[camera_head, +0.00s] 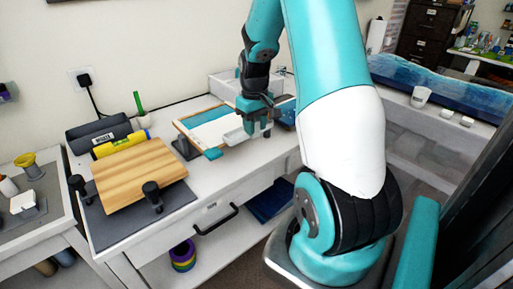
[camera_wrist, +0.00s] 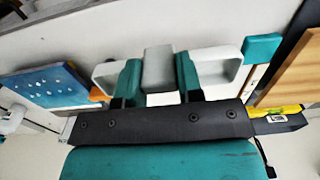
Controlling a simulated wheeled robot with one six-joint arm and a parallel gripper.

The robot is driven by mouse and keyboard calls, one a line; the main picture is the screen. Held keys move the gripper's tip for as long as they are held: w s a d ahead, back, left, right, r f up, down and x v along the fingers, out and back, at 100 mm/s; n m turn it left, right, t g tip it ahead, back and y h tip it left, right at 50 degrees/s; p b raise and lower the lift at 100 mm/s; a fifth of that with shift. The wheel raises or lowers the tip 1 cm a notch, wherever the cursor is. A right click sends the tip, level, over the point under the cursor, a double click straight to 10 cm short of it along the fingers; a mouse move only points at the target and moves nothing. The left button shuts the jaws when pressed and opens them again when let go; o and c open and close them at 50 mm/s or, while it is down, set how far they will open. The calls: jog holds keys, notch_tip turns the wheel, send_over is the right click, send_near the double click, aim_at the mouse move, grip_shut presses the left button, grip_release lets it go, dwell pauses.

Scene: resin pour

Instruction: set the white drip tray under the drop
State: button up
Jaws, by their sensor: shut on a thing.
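My gripper (camera_head: 257,128) is shut on the white drip tray (camera_head: 235,137), seen at the front right edge of the framed resin board. In the wrist view my gripper (camera_wrist: 158,82) has its teal fingers on either side of a grey block at the tray's middle, and the tray (camera_wrist: 225,78) extends to both sides. The teal drop (camera_head: 213,153) hangs at the board's front corner, left of the tray. The drop (camera_wrist: 262,48) also shows just beyond the tray's right end in the wrist view. The tray appears beside the drop; its height above the worktop is unclear.
The framed board (camera_head: 190,122) rests on a dark support on the white worktop. A wooden board (camera_head: 138,174) on black clamps stands to the left. A yellow level (camera_head: 121,145) and a dark case (camera_head: 98,132) lie behind it. A blue panel (camera_wrist: 45,82) shows at left in the wrist view.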

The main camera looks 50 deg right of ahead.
notch_tip(320, 180, down, 9)
jog(key=shift+r+p, duration=0.1)
jog(key=shift+p, duration=0.3)
jog(key=o, duration=0.9)
jog(key=shift+f, duration=0.2)
